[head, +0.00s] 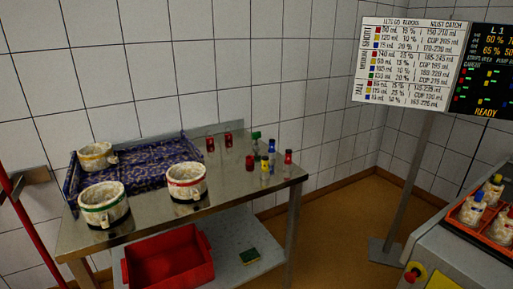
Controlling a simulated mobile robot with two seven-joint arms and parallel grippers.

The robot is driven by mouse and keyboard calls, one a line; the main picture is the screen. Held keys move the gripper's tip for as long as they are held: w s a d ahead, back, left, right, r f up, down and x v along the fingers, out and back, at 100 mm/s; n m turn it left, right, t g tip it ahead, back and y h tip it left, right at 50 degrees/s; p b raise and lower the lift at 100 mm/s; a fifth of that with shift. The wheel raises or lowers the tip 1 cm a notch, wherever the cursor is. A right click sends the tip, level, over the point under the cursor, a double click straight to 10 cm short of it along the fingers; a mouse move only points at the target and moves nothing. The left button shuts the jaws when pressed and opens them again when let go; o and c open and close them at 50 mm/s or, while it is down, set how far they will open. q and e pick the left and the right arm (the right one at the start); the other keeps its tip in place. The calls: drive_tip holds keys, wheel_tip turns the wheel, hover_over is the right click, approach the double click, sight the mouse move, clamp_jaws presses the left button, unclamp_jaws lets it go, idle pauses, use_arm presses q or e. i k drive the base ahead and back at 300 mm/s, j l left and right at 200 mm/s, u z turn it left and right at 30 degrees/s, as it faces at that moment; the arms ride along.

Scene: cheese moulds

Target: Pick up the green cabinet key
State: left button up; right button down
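No thing in the head view can be clearly made out as a green cabinet key. A small green-topped object (256,136) stands at the back right of the steel table (225,190); it is too small to tell what it is. Neither of my grippers is in view.
Several small coloured bottles stand at the table's right. A red tub (168,262) sits below. A machine (450,235) stands at right.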

sight(255, 136)
drive_tip(key=i+l+u, duration=0.1)
drive_tip(key=u, duration=0.4)
drive_tip(key=l+u, duration=0.3)
drive_tip(key=u, duration=0.2)
drive_tip(key=i+l+u, duration=0.2)
drive_tip(key=l, duration=0.2)
drive_tip(key=l+u, duration=0.15)
drive_tip(key=l, duration=0.3)
